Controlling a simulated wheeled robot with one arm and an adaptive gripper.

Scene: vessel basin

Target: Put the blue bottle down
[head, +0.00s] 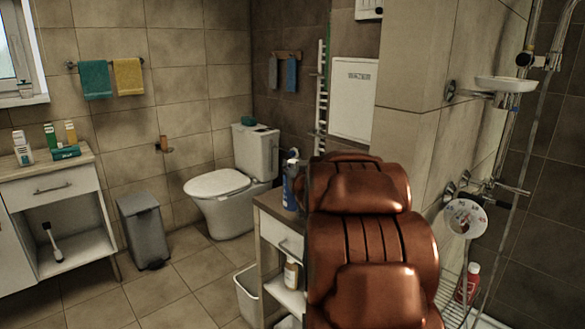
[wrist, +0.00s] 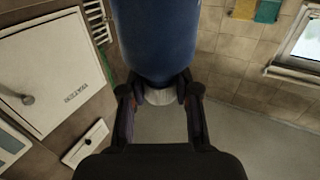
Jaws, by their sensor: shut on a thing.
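The blue bottle (head: 289,190) with a white top appears upright in the head view, at the small cabinet's top (head: 270,206). I cannot tell whether its base touches that top. In the wrist view the blue bottle (wrist: 155,40) fills the upper middle, with its white cap end between the fingers. My gripper (wrist: 160,92) is shut on the bottle near the cap.
A white bottle (head: 291,273) stands on the cabinet's lower shelf. A toilet (head: 222,188) and a grey bin (head: 143,232) stand behind to the left. A counter (head: 40,177) with several bottles is at far left. A red bottle (head: 468,284) stands at right.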

